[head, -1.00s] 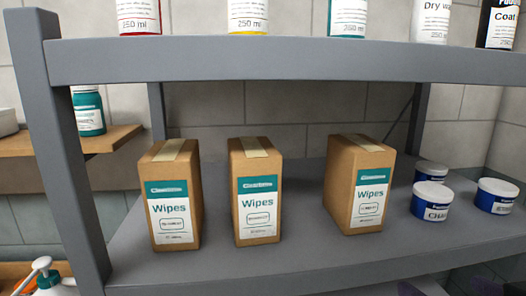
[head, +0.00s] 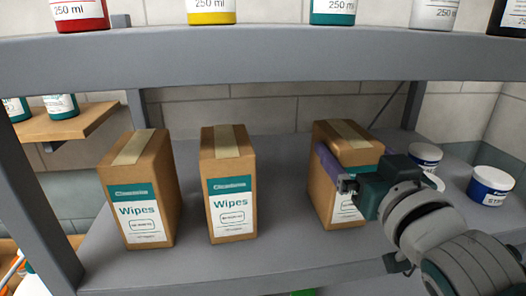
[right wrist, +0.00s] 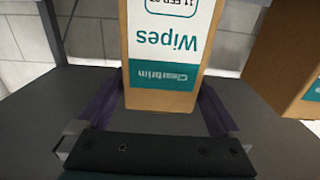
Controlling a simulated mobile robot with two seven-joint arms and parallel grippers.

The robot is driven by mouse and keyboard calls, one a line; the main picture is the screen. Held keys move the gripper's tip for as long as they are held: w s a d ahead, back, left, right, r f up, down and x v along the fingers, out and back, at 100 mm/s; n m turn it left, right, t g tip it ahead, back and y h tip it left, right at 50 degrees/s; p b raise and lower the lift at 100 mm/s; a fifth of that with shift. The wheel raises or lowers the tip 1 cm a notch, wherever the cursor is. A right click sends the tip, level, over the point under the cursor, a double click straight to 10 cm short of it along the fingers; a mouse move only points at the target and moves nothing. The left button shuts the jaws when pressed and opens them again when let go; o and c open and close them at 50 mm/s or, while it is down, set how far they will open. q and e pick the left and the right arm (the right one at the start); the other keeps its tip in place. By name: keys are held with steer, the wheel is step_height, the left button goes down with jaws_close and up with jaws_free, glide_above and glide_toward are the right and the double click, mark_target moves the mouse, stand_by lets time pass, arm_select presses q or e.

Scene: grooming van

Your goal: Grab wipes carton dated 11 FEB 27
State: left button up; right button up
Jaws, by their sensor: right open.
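Three brown wipes cartons stand upright on the grey shelf: a left one (head: 140,190), a middle one (head: 228,185) and a right one (head: 322,200). My right gripper (head: 352,162) is at the right carton, covering part of its label. In the right wrist view, this carton (right wrist: 165,101) appears upside down, its printed date seeming to read 11 FEB 27. The open purple fingers (right wrist: 160,90) lie on either side of it; contact cannot be told. The dates on the other two are too small to read. My left gripper is not in view.
The shelf board (head: 180,264) is clear in front of the cartons. White-and-blue tubs (head: 490,184) stand to the right. An upper shelf edge (head: 260,55) with bottles runs above. The middle carton (right wrist: 285,65) is close by in the right wrist view.

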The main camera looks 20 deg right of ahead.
steer(key=shift+x, duration=1.6)
steer(key=shift+r, duration=0.15)
jaws_close()
